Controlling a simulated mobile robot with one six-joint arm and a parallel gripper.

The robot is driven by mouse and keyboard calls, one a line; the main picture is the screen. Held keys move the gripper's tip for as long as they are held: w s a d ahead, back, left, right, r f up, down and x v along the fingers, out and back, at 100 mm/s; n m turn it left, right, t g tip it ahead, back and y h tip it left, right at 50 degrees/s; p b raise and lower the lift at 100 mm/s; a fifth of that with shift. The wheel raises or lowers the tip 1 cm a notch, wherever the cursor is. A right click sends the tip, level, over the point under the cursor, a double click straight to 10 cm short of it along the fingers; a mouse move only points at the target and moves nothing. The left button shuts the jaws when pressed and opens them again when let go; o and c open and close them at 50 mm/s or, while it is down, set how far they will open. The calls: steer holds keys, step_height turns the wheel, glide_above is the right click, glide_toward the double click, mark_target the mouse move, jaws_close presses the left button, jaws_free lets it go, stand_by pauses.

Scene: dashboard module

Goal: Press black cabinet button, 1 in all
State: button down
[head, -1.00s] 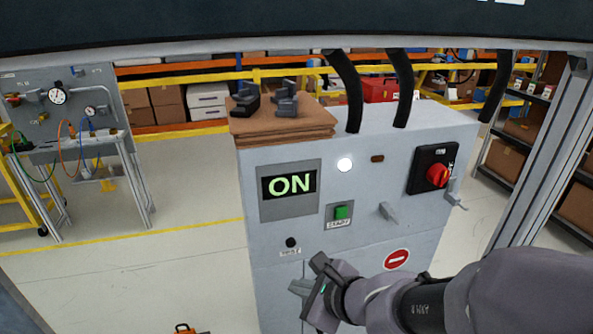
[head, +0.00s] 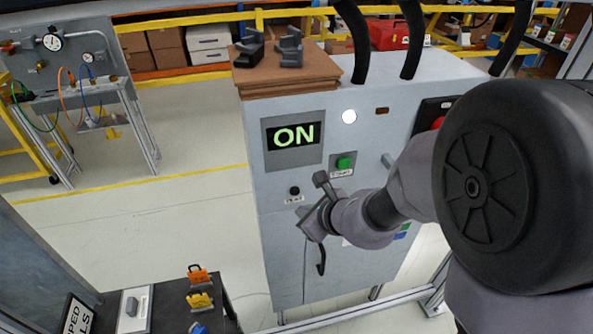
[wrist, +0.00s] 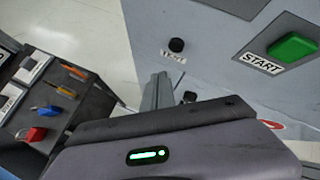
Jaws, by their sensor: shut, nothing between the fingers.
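The small round black button (head: 295,191) is on the front of the grey cabinet (head: 280,235), below the ON display, with a small label under it. It also shows in the wrist view (wrist: 176,45), uncovered. My gripper (head: 303,212) is just below and right of the button in the head view. In the wrist view my shut, empty fingers (wrist: 157,92) point toward the panel below the button. I cannot tell the exact distance to the panel, and no contact with the button is visible.
A green START button (head: 345,162) is right of the black one. The display (head: 293,135) reads ON and a white lamp (head: 349,117) is lit. A black handle (head: 321,260) hangs below my gripper. A dark table (head: 225,318) with padlocks stands at lower left.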

mark_target(295, 191)
steer(key=shift+w+a, duration=0.25)
steer(key=shift+w, duration=0.55)
steer(key=shift+w+a, duration=0.2)
steer(key=shift+w, duration=0.55)
steer(key=shift+w, duration=0.1)
stand_by(0.8)
steer(key=shift+w+a, duration=0.1)
steer(key=shift+w, duration=0.2)
steer(key=shift+w+a, duration=0.1)
steer(key=shift+w, duration=0.3)
stand_by(0.5)
steer(key=shift+s, duration=0.15)
steer(key=shift+s+d+b, duration=0.2)
steer(key=shift+s+b, duration=0.15)
steer(key=shift+s, duration=0.35)
